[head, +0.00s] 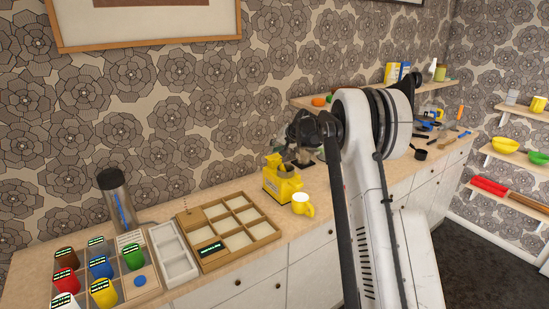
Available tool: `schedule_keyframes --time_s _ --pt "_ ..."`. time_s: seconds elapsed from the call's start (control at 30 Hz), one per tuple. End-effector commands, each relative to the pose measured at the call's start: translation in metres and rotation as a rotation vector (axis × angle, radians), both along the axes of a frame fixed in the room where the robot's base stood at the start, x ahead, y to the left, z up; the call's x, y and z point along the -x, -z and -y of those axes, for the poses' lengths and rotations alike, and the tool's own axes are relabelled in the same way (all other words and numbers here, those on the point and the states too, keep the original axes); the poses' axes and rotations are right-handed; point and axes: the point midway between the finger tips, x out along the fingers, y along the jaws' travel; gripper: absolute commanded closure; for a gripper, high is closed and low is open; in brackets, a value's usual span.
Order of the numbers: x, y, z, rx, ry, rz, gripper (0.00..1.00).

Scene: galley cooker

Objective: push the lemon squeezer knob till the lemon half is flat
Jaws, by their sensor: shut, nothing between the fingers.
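The lemon squeezer appears to be the yellow block-shaped device (283,186) on the counter, left of my arm in the head view. My gripper (289,163) is at the end of the dark wrist, right over the top of this device. Its fingers are small and dark here, and they look shut and empty. I cannot tell whether they touch the knob. The knob and the lemon half cannot be made out; the gripper and wrist cover part of the device's top.
A yellow mug (301,205) stands close in front of the device. A wooden compartment tray (262,229), a white tray (174,256), several coloured canisters (101,267) and a tall dark cylinder (117,199) stand to the left. My arm hides the counter behind it.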

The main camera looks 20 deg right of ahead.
Motion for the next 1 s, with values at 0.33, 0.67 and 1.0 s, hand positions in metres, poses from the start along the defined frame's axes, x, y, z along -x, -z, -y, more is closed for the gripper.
schedule_keyframes --time_s 0.33,0.67,1.0 --pt "0.000 0.007 0.000 0.000 0.000 0.000 1.00" --pt "0.000 0.008 0.000 0.000 0.000 0.000 1.00" --pt "0.000 0.010 0.000 0.000 0.000 0.000 1.00"
